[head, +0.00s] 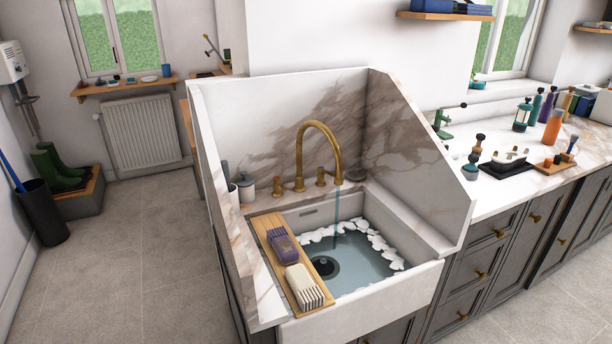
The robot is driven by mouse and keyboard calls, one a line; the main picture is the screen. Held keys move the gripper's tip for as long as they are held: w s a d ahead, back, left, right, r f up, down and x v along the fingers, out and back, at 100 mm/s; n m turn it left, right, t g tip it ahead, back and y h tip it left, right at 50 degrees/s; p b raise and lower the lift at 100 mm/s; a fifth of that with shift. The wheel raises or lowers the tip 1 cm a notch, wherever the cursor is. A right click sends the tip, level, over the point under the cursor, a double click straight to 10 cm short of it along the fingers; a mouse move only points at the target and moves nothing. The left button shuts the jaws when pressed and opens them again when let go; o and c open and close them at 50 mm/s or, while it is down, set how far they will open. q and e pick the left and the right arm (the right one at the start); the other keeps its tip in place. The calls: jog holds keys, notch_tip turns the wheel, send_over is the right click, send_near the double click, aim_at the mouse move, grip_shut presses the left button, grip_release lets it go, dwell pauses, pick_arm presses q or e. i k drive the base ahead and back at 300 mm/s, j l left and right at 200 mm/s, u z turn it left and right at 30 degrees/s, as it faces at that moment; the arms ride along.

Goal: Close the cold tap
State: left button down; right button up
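A brass gooseneck spout (322,127) stands at the back of the white sink (355,318). A thin blue stream of water (336,218) falls from it into the basin, where water lies. Small brass fittings stand on the back ledge: one to the left (277,187) of the spout and one to the right (320,177). I cannot tell which one is the cold tap, as no hot or cold marking is readable. Neither of my grippers shows in the head view, and nothing is seen touching the taps.
A wooden board (262,235) with a purple brush (284,244) and a pale brush (303,287) lies across the sink's left side. High marble panels (425,160) enclose the sink on the back and sides. White pebble-like pieces (378,243) line the basin. The front is open.

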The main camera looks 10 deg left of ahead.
aim_at(320, 170)
jog(key=j, duration=0.2)
jog(key=i+l, duration=0.2)
jog(key=l, duration=0.15)
jog(key=i+l, duration=0.2)
jog(key=l, duration=0.15)
jog(key=i+l, duration=0.2)
jog(key=l, duration=0.15)
jog(key=i+l, duration=0.25)
jog(key=i+l+u, duration=0.1)
jog(key=l, duration=0.35)
jog(key=i+l, duration=0.45)
jog(key=l, duration=0.3)
jog(key=i+l, duration=0.2)
jog(key=l, duration=0.15)
